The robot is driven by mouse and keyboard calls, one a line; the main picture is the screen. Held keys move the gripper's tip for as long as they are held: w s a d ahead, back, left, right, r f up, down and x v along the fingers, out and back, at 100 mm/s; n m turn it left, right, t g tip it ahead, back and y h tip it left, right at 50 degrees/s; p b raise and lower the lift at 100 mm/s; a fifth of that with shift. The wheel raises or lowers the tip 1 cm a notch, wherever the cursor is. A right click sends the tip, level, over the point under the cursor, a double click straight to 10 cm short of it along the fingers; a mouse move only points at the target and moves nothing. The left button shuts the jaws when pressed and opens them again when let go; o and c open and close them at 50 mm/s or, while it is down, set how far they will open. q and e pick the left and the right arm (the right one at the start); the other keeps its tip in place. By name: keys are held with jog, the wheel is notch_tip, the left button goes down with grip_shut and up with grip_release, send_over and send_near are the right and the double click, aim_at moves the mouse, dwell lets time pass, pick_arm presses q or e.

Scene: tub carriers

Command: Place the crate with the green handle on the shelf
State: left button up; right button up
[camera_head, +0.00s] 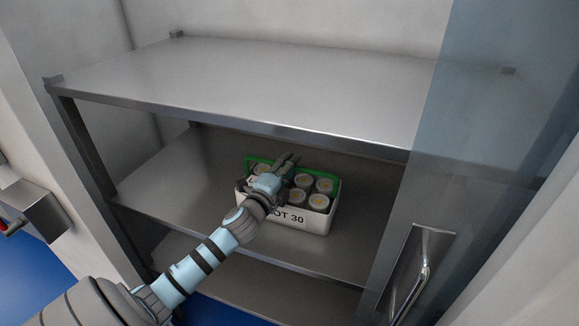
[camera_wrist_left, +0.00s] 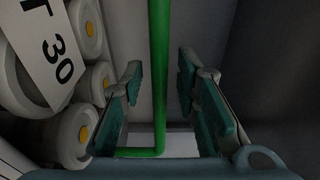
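The white crate (camera_head: 312,222) stands upright on the middle shelf (camera_head: 180,190) of the metal rack, with several round-topped tubs inside and a label on its front of which "OT 30" shows. Its green handle (camera_head: 325,177) runs along the top. My left gripper (camera_head: 288,160) is over the crate at the handle and hides part of the tubs and label. In the left wrist view the gripper (camera_wrist_left: 160,62) is open, with a finger on each side of the green handle bar (camera_wrist_left: 158,90) and gaps between. My right gripper is not in view.
The empty upper shelf (camera_head: 270,80) lies above the crate, and its front edge is close over my arm. A lower shelf (camera_head: 215,270) is below. A translucent door panel with a metal handle (camera_head: 422,270) covers the right side. The middle shelf is clear left of the crate.

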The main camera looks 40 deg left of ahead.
pick_arm(q)
jog(key=shift+r, duration=0.1)
jog(key=s+d+b, duration=0.1)
jog(key=s+d, duration=0.1)
jog(key=s, duration=0.9)
jog(key=shift+s+d, duration=0.2)
jog(key=shift+s, duration=0.2)
